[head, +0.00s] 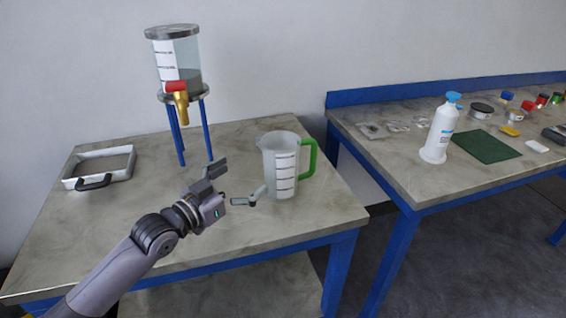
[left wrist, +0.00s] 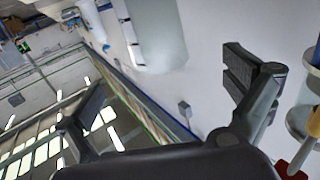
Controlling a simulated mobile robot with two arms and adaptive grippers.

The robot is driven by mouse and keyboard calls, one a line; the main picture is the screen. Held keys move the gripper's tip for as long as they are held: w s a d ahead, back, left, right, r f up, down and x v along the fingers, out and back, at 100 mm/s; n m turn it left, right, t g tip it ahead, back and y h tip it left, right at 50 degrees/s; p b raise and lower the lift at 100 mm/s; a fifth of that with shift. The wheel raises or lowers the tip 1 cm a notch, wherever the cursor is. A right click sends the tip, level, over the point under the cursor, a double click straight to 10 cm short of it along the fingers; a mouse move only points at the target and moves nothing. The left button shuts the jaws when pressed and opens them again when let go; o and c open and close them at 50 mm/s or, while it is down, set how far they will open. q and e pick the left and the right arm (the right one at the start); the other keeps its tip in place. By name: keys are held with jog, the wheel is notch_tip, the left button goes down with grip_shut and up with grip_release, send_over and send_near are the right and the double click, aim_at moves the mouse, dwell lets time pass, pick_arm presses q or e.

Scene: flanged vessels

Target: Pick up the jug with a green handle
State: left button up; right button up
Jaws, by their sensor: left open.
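The jug (head: 280,175) is translucent white with dark measuring marks and a green handle (head: 309,158). It stands upright on the near table in the head view, with the handle on its right side. My left gripper (head: 238,180) is open and empty, just left of the jug, with its fingers spread towards the jug's body. One fingertip is close to the jug's lower left side; I cannot tell whether it touches. In the left wrist view a pale translucent body, which looks like the jug (left wrist: 155,35), shows beyond the open fingers. My right gripper is not in view.
A dispenser with a red-and-brass tap (head: 178,95) stands on a blue stand behind the gripper. A white frame with a black handle (head: 100,168) lies at left. The right table holds a white bottle (head: 440,130), a green mat (head: 487,147) and several small items. A gap separates the tables.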

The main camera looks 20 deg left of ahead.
aim_at(267, 160)
pick_arm(q)
jog(key=x, duration=0.4)
jog(key=shift+r, duration=0.1)
jog(key=x, duration=0.3)
jog(key=shift+w+p, duration=0.1)
jog(key=shift+p, duration=0.25)
jog(key=shift+x, duration=0.85)
jog(key=x, duration=0.2)
jog(key=p+x, duration=0.1)
jog(key=x, duration=0.1)
jog(key=shift+d, duration=0.4)
jog(key=shift+w, duration=0.2)
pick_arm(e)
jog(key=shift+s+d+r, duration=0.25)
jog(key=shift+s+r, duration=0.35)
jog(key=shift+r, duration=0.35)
pick_arm(q)
jog(key=shift+c, duration=0.4)
jog(key=c, duration=1.2)
